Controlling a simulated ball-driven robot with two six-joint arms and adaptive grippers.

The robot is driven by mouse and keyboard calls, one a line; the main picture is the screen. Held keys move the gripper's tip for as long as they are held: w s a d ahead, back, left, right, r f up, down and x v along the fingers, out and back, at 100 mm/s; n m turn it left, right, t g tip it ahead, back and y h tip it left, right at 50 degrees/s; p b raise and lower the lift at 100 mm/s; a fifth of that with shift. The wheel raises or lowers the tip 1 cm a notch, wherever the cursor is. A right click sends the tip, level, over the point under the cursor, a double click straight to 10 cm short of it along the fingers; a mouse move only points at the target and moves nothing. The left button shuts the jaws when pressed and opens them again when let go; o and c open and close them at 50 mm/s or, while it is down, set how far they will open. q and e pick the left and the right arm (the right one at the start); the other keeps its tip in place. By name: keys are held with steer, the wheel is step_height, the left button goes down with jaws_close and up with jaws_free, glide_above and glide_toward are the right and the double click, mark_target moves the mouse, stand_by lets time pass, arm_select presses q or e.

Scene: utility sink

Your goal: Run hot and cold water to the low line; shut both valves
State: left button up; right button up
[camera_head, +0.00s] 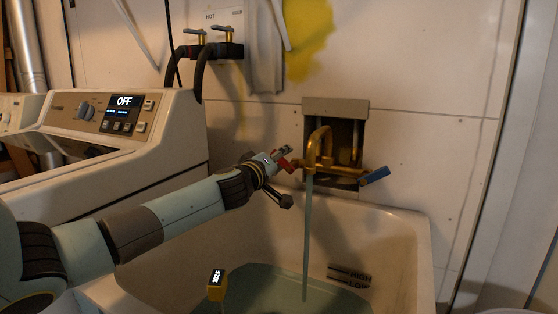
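The brass faucet (319,147) sits in a wall recess above the sink, and a stream of water (307,235) falls from its spout. The red valve handle (284,164) is on its left, the blue valve handle (375,175) on its right. My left gripper (287,176) is at the red handle with its fingers spread; I cannot tell whether they touch it. The sink (408,235) holds greenish water (265,290). Its surface appears close below the LOW mark (356,284), with the HIGH mark above. My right gripper is not in view.
A yellow device with a small lit display (216,284) stands at the sink's front left. A washing machine (150,150) showing OFF stands left of the sink. Hoses and two more taps (209,35) are on the wall above. The air right of the stream is clear.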

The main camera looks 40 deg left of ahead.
arm_select(q)
jaws_close()
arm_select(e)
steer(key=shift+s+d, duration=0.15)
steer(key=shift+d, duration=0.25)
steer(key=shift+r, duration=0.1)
arm_select(q)
steer(key=shift+a+f+n+p, duration=0.1)
steer(key=shift+f+n+p, duration=0.05)
steer(key=shift+n+p, duration=0.55)
steer(key=shift+s+a+f+n, duration=0.15)
steer(key=shift+f+n, duration=0.15)
steer(key=shift+n, duration=0.4)
steer(key=shift+a+f+n, duration=0.1)
steer(key=shift+f+n, duration=0.3)
steer(key=shift+n, duration=0.85)
steer(key=shift+a+f+n, duration=0.1)
steer(key=shift+f+n, duration=0.3)
steer(key=shift+n, duration=0.85)
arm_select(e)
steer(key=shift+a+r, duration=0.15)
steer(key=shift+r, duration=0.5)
arm_select(q)
steer(key=shift+d, duration=0.1)
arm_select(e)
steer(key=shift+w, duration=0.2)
